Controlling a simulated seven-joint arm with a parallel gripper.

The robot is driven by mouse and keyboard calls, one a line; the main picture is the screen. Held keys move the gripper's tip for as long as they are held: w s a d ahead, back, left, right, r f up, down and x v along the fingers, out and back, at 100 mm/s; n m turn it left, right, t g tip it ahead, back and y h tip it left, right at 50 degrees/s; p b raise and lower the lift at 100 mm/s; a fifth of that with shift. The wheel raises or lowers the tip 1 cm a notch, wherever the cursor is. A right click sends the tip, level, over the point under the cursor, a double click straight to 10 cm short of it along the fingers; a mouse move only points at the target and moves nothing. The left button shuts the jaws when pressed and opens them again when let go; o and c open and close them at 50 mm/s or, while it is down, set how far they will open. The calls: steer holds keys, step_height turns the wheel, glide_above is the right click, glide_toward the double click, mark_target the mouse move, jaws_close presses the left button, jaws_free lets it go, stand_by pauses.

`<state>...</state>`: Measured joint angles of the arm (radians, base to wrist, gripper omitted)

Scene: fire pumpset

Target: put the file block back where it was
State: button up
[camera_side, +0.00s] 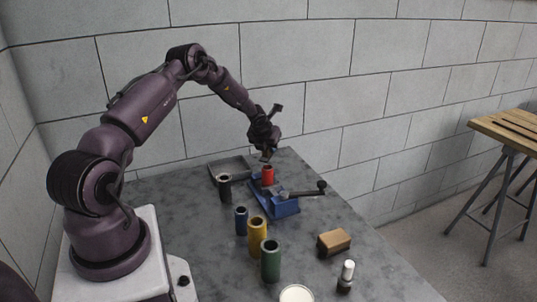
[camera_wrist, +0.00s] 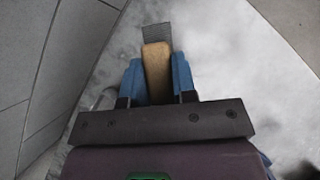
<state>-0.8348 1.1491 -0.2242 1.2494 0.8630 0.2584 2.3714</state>
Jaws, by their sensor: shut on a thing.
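My gripper (camera_side: 266,152) points down above the blue vise area, near the back of the table. In the wrist view my gripper (camera_wrist: 158,80) is shut on a tan block, which I take for the file block (camera_wrist: 157,70). It sits between the two blue fingers. A grey ridged piece shows at the block's far end; I cannot tell whether it belongs to the block. In the side view the held block is small and hard to make out just above the red cylinder. I cannot tell whether it touches anything.
The red cylinder (camera_side: 267,175) stands by the blue vise (camera_side: 284,208). A grey tray (camera_side: 228,164) and a black cylinder (camera_side: 225,188) are left of it. Blue, yellow and green cylinders (camera_side: 270,262), a brown block (camera_side: 334,242) and a white-topped bottle (camera_side: 346,276) stand nearer.

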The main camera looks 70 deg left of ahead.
mark_target(268, 154)
steer(key=shift+w+f, duration=0.1)
steer(key=shift+f, duration=1.45)
steer(key=shift+f, duration=0.15)
steer(key=o, duration=0.8)
steer(key=shift+o, duration=0.2)
